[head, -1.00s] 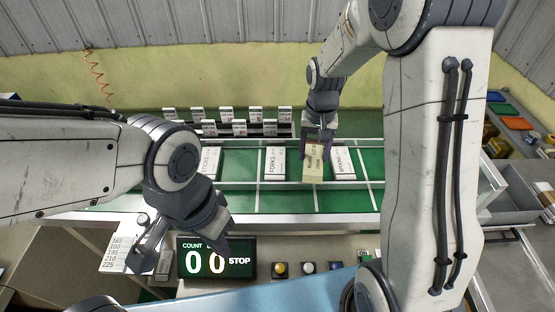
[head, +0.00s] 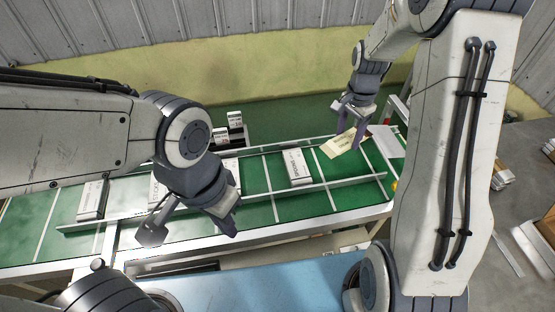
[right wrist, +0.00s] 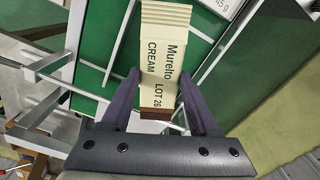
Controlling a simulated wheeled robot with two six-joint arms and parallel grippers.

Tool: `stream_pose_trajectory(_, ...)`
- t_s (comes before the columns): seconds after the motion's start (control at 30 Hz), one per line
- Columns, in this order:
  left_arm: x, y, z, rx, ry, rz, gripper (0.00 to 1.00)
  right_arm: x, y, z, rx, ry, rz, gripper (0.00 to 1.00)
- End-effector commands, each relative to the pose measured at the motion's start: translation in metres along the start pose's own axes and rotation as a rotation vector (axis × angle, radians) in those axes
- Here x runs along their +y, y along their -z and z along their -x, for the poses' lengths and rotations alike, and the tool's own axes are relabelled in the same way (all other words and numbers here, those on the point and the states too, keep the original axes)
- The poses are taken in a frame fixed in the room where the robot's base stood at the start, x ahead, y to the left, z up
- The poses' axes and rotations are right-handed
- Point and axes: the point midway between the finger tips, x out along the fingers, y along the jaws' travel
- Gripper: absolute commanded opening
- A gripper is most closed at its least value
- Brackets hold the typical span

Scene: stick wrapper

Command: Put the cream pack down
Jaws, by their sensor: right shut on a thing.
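The cream pack (head: 345,141) is a flat cream box; in the right wrist view (right wrist: 162,55) its face reads "Murelto CREAM LOT 26". My right gripper (head: 357,112) is shut on one end of it, with a finger on each side in the right wrist view (right wrist: 163,105). In the head view the pack is at the far right of the green conveyor (head: 257,206), tilted; I cannot tell whether it touches the belt. My left gripper (head: 190,228) is open and empty over the conveyor's near edge.
White packs lie in belt sections to the left, one (head: 298,168) nearest the cream pack. A white flat piece (head: 386,140) lies just right of the cream pack. Metal rails (head: 330,185) run along the belt. A blue surface (head: 270,289) lies in front.

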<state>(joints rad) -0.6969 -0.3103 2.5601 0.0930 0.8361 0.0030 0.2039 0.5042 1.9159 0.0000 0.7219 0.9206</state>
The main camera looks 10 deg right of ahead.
Motion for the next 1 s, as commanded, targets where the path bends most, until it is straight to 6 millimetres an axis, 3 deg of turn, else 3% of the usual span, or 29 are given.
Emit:
stream_pose_trajectory(0.13, 0.0, 0.0, 0.003, 0.0, 0.0, 0.0, 0.0, 0.001, 0.0, -0.008, -0.002, -0.003, 0.002, 0.01)
stream_pose_trajectory(0.3, 0.001, 0.001, 0.012, 0.0, 0.0, -0.001, 0.0, 0.002, -0.001, -0.038, -0.005, -0.006, 0.003, 0.01)
stream_pose_trajectory(0.73, 0.002, 0.002, 0.027, 0.0, 0.0, -0.004, 0.0, 0.002, 0.0, -0.092, -0.002, -0.003, 0.004, 0.01)
stream_pose_trajectory(1.0, 0.002, 0.002, 0.027, 0.0, 0.0, -0.004, 0.0, 0.001, 0.001, -0.101, 0.001, 0.001, 0.004, 0.01)
